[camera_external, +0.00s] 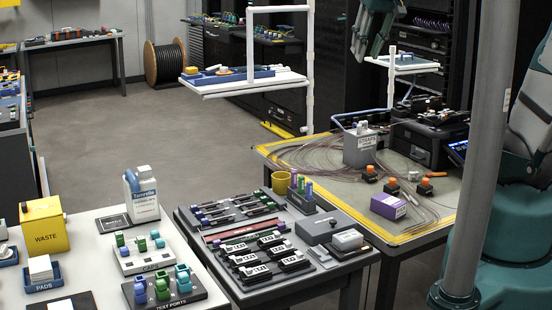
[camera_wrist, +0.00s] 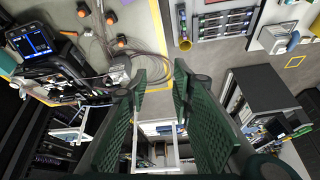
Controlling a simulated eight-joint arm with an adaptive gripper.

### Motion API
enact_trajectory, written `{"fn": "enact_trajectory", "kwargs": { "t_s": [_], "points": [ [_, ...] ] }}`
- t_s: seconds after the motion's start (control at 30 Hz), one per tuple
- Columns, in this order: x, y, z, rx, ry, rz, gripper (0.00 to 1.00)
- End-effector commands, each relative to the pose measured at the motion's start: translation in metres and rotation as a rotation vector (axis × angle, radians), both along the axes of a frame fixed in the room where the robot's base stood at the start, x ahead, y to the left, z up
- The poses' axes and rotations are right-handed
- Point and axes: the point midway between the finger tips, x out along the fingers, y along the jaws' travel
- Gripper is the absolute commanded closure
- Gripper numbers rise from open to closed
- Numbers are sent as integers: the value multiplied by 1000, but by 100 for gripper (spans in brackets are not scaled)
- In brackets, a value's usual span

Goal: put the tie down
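My gripper (camera_external: 370,32) is high at the top right of the external view, in front of the dark racks. In the wrist view its two green ribbed fingers (camera_wrist: 161,82) are spread with a clear gap between them, and I see nothing held there. I cannot make out a tie in either view. Thin brown fibre coils (camera_external: 318,155) lie on the yellow-edged work table (camera_external: 300,178). They also show in the wrist view (camera_wrist: 150,62).
A black machine with a screen (camera_external: 457,150), a grey box (camera_external: 360,147), a purple box (camera_external: 388,206) and orange-topped blocks (camera_external: 425,187) stand on that table. A yellow cup (camera_external: 281,182) stands by the dark tool table. A white shelf stand (camera_external: 309,70) rises behind. A grey pole (camera_external: 478,150) crosses the right side.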

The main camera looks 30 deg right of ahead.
Motion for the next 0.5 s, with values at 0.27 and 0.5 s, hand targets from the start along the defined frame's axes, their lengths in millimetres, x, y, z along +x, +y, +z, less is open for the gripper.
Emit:
{"fn": "enact_trajectory", "kwargs": {
  "t_s": [0.27, 0.5],
  "points": [
    [-50, 20, -9, -22, -52, 65, 76],
    [-89, 34, -22, -41, -98, 120, 76]
  ]
}}
